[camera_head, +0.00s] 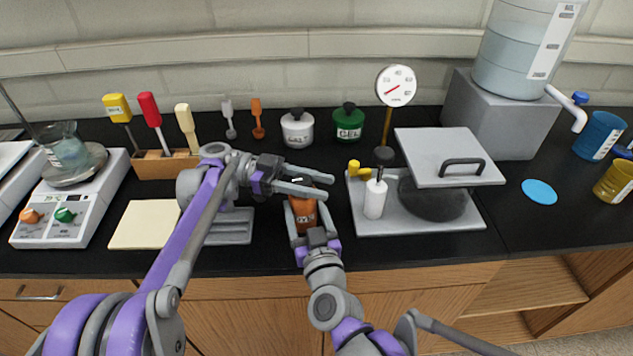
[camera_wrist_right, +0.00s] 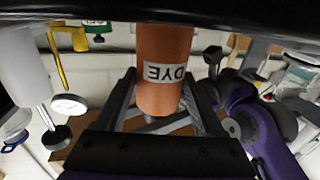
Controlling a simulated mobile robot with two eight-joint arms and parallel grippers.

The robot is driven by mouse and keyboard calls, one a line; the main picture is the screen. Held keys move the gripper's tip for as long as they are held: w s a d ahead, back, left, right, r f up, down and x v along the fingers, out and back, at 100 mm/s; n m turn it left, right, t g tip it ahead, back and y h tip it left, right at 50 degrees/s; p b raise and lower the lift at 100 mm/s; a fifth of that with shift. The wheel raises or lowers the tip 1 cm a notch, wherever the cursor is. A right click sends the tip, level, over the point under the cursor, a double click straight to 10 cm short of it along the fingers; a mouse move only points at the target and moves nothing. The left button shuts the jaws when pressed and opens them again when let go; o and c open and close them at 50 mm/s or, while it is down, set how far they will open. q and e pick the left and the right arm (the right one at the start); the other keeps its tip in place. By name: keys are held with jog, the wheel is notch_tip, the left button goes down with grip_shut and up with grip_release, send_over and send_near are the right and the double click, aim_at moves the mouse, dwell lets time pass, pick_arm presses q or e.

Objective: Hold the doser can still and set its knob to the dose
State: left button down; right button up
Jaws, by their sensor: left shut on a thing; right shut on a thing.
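The doser can (camera_head: 304,214) is orange with a white DYE label and stands upright near the front of the black bench. In the right wrist view the can (camera_wrist_right: 165,95) fills the gap between the fingers, its label upside down. My right gripper (camera_head: 315,218) reaches in from the front and is shut around the can's body. My left gripper (camera_head: 318,185) comes in from the left over the can's top and is shut there, apparently on the knob. The knob is mostly hidden by its fingers, so its setting cannot be read. A round white dial (camera_head: 396,86) with a red needle stands behind.
A grey plate with a hinged-looking lid (camera_head: 450,158) and a white cylinder (camera_head: 375,198) is close on the right. A grey tray (camera_head: 230,228) and cream pad (camera_head: 146,224) lie left. White (camera_head: 297,130) and green (camera_head: 348,124) jars stand behind.

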pick_arm(q)
jog(key=shift+s+m+g, duration=0.1)
jog(key=shift+m+g, duration=0.2)
jog(key=shift+g, duration=0.2)
jog(key=shift+c, duration=2.2)
grip_release()
notch_tip(320, 180, up, 10)
